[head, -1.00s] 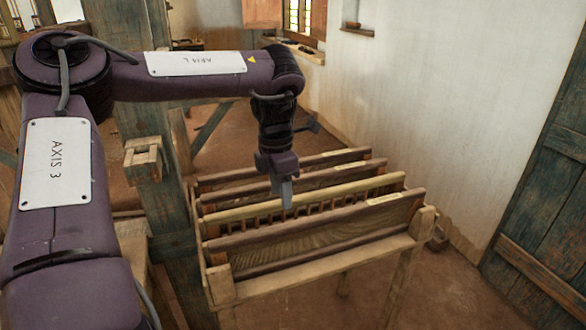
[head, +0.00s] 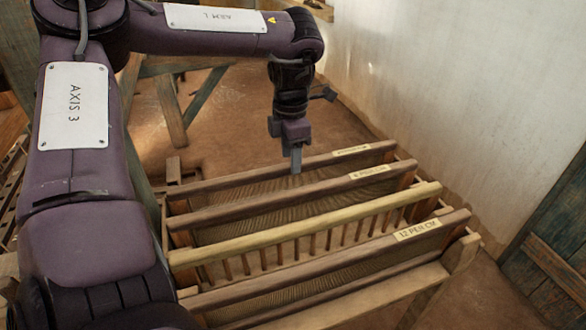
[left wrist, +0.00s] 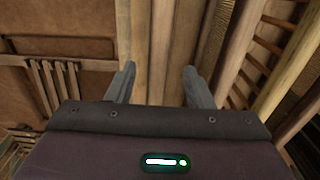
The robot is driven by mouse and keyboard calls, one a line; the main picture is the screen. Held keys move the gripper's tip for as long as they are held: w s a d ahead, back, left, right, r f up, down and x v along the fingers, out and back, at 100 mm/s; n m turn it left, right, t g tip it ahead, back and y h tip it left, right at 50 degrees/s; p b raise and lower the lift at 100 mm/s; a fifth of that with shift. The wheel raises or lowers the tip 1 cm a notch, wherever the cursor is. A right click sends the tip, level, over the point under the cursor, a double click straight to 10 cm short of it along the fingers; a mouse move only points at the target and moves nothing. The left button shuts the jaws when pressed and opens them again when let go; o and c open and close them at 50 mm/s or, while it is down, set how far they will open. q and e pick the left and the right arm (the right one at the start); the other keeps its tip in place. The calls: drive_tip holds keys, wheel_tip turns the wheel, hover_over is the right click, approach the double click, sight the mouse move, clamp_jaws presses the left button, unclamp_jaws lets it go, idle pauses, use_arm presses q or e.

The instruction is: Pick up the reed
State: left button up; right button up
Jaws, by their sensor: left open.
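Several long reeds lie side by side in a wooden rack. In the head view, the rear reed (head: 225,182) and the one in front of it (head: 235,208) have brown top bars with pale labels. The front reed (head: 330,257) has a label that seems to read "12 PER CM". My left gripper (head: 296,160) points down, and its fingertips overlap the rear bars. In the left wrist view, the open left gripper (left wrist: 161,82) has wooden bars (left wrist: 162,45) running between its fingers, with nothing clasped. Height above them is hard to judge. My right gripper is out of view.
A yellowish bar with widely spaced pegs (head: 300,228) lies between the front reed and the others. The rack's front rail (head: 370,293) runs along its near side. A white wall (head: 440,90) and a blue-green door (head: 560,240) stand to the right.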

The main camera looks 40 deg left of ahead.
use_arm(q)
hover_over(293, 185)
drive_tip(key=f, duration=0.4)
drive_tip(key=shift+w+a, duration=0.25)
drive_tip(key=shift+f, duration=0.3)
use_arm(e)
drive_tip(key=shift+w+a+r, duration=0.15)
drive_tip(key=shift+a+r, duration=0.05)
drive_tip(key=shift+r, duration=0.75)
use_arm(q)
clamp_jaws()
